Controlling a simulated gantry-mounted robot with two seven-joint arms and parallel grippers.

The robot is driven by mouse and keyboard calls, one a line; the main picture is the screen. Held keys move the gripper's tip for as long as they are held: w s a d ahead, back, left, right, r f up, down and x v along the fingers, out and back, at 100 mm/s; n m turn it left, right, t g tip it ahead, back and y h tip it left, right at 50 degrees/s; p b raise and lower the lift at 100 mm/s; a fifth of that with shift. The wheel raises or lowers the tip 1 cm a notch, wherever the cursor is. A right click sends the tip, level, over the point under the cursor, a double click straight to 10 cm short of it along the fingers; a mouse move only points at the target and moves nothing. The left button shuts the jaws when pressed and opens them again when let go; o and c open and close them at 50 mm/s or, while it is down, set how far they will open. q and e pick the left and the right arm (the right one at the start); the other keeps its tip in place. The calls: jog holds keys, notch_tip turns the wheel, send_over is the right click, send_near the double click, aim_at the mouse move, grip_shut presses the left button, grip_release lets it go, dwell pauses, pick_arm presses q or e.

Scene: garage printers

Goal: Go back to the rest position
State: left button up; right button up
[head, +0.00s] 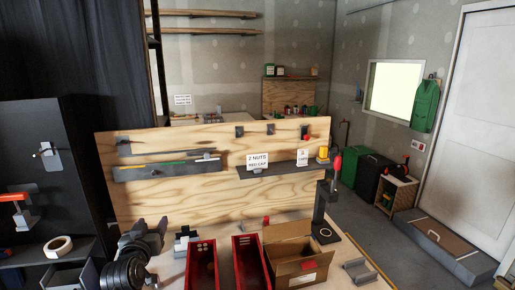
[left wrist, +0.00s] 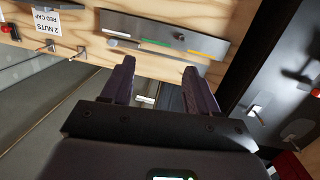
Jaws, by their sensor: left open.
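My left gripper (head: 152,231) is at the lower left of the head view, in front of the wooden back panel. In the left wrist view my left gripper (left wrist: 160,82) shows two dark fingers spread apart, with nothing between them. The panel's shelf of coloured strips (left wrist: 165,35) lies beyond the fingertips. No contact with the panel shows. My right gripper is in neither view.
Two red bins (head: 201,262) and a cardboard box (head: 297,252) stand on the bench right of my left gripper. A black press (head: 321,212) stands beyond the box. A dark shelf unit with a tape roll (head: 58,246) is at left.

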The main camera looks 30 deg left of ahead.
pick_arm(q)
jog(key=s+d+f+m+g+h, duration=0.3)
jog(key=d+f+m+h, duration=0.4)
jog(key=d+f, duration=1.15)
jog(key=s+d+f+m+g+h+b, duration=0.4)
jog(key=s+d+f+g, duration=0.2)
jog(key=s+d+f, duration=1.1)
notch_tip(320, 180, up, 39)
jog(key=p, duration=3.8)
jog(key=shift+s+d, duration=0.25)
jog(key=shift+s, duration=0.05)
